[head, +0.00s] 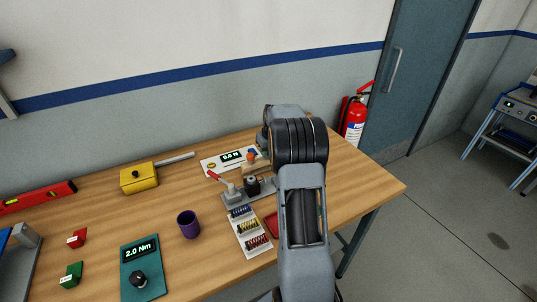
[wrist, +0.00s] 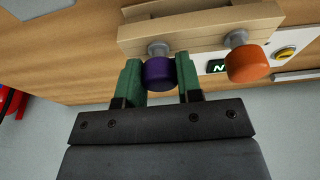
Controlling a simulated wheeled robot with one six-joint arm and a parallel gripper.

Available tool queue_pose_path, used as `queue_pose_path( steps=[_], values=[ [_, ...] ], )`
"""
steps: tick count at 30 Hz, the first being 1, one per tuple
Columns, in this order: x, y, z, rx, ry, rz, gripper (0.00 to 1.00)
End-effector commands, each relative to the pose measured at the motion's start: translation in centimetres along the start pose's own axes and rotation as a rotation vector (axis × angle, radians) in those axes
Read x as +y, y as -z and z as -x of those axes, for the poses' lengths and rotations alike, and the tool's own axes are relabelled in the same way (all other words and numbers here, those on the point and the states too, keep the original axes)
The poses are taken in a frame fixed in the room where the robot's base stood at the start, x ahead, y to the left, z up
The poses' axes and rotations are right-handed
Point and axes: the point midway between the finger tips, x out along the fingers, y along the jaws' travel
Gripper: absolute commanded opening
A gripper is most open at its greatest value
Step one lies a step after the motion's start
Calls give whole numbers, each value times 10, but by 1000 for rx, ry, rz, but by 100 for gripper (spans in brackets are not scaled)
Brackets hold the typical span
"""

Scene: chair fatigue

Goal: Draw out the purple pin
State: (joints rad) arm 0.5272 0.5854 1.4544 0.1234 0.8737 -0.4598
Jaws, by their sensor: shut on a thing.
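The purple pin (wrist: 159,74) has a round purple knob and a short grey shank, which runs into a pale wooden block (wrist: 200,28). In the wrist view my gripper (wrist: 160,78) has its two green fingers on either side of the purple knob, shut on it. A length of shank shows between knob and block; how deep the rest sits is hidden. An orange pin (wrist: 246,63) stands in the same block to the right, apart from my fingers. In the head view my arm hides the gripper and the purple pin; part of the block (head: 255,169) shows.
A white panel with a green display (head: 232,156) lies by the block. A grey fixture with a red lever (head: 232,188), a purple cup (head: 188,224), a white rack of small parts (head: 247,229) and a teal torque unit (head: 141,267) stand nearby. The table's right part is clear.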

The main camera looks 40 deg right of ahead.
Motion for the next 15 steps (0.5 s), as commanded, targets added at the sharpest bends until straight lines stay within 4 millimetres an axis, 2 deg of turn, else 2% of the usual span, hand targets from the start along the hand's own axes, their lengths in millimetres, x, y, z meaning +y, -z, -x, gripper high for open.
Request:
queue_pose_path(
  steps=[15],
  values=[
    [0, 4, 13, 1, 0, 0, 12]
  ],
)
